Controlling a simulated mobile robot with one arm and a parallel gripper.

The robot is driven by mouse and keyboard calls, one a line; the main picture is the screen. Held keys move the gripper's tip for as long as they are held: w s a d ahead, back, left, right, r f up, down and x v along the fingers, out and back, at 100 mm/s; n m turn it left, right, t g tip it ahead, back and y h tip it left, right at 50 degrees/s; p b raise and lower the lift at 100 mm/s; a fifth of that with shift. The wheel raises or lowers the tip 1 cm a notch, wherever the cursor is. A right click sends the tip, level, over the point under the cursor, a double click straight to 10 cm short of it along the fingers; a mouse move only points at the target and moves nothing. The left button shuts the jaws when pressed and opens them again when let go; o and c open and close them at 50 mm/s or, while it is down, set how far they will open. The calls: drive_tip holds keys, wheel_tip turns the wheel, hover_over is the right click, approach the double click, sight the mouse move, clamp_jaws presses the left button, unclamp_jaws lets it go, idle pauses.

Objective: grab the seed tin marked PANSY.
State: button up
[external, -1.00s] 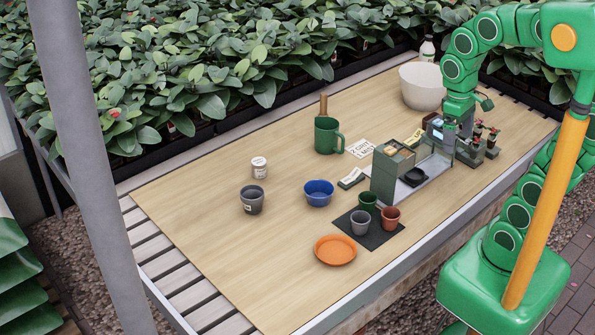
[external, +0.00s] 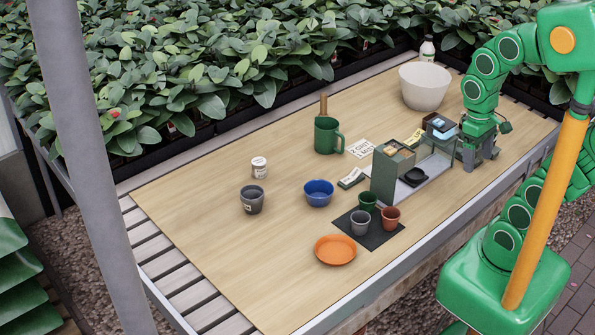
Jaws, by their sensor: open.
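No lettering reading PANSY can be made out in the external view. A small white tin (external: 259,168) with a dark-printed label stands on the left half of the table; its print is too small to read. A dark box-like container (external: 439,126) with a pale blue face sits at the right end of the grey organiser (external: 432,163). My gripper (external: 481,160) is open and points down just right of that container, low over the tabletop. I cannot tell whether it touches anything.
A dark grey pot (external: 252,199), blue bowl (external: 319,193), green mug (external: 327,136) and orange dish (external: 335,250) stand left of the organiser. Small cups stand on a black mat (external: 385,238). A white bowl (external: 424,87) is at the back. The table's left part (external: 190,205) is clear.

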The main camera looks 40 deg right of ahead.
drive_tip(key=w+a+m+t+y, duration=0.1)
drive_tip(key=w+a+m+y, duration=0.4)
drive_tip(key=w+a, duration=0.95)
drive_tip(key=w+a+m+y, duration=0.4)
drive_tip(key=w+a+y, duration=0.3)
drive_tip(key=w+a, duration=0.8)
drive_tip(key=w+d+f+m+t+y, duration=0.1)
drive_tip(key=w+f+m, duration=0.1)
drive_tip(key=w, duration=0.4)
drive_tip(key=w+d+f+m+t, duration=0.1)
drive_tip(key=w+f, duration=0.1)
drive_tip(key=w, duration=0.4)
drive_tip(key=m+t+h, duration=0.2)
drive_tip(key=m+t, duration=0.5)
drive_tip(key=m, duration=0.6)
approach(254, 167)
drive_tip(key=w, duration=0.1)
drive_tip(key=w+a+f, duration=0.1)
drive_tip(key=shift+w+f, duration=0.3)
drive_tip(key=shift+w, duration=0.1)
drive_tip(key=shift+w+f+m+h, duration=0.1)
drive_tip(key=shift+f+m+h, duration=0.05)
drive_tip(key=shift+m+h, duration=0.15)
drive_tip(key=shift+x, duration=3.75)
drive_tip(key=shift+f, duration=0.1)
